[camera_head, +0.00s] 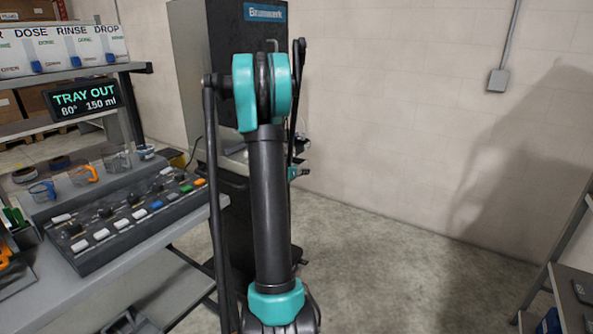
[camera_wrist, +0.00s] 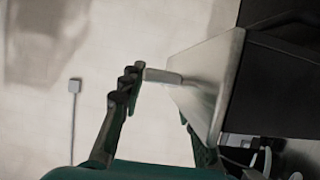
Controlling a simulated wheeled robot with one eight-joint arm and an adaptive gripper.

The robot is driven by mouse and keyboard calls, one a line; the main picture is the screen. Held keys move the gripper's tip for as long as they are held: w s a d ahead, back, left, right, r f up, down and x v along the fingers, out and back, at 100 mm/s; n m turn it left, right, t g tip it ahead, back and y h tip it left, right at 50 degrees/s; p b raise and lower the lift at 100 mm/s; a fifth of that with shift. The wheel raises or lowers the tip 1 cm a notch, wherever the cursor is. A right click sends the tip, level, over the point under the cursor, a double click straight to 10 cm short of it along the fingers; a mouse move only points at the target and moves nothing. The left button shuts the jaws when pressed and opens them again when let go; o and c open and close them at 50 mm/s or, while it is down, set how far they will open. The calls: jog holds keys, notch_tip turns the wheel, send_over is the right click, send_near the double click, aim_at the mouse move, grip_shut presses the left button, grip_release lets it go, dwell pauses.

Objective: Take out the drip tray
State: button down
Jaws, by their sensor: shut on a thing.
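The drip tray (camera_wrist: 207,82) looks like a pale metal box in the wrist view, tilted in the picture, with a short light handle (camera_wrist: 162,76) on its near side. My gripper (camera_wrist: 158,95) is shut on the tray at this handle. One dark finger lies against the handle's end; the other is partly hidden behind the tray. The dark dispenser (camera_head: 240,35) with a blue name plate stands behind my arm in the head view. My arm hides most of its front, the tray and my gripper there. I cannot tell how far the tray is out.
A grey bench at left holds a control panel (camera_head: 125,220) with several coloured buttons and several small cups. A display (camera_head: 84,99) reads "TRAY OUT", 80° and 150 ml. A shelf (camera_head: 575,295) stands at the lower right. The floor (camera_head: 400,270) between is clear.

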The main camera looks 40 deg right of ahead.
jog(key=s+d, duration=0.3)
jog(key=s, duration=0.5)
jog(key=shift+s+d, duration=0.2)
jog(key=shift+d, duration=0.05)
dwell(0.4)
jog(key=shift+d+r, duration=0.1)
dwell(0.4)
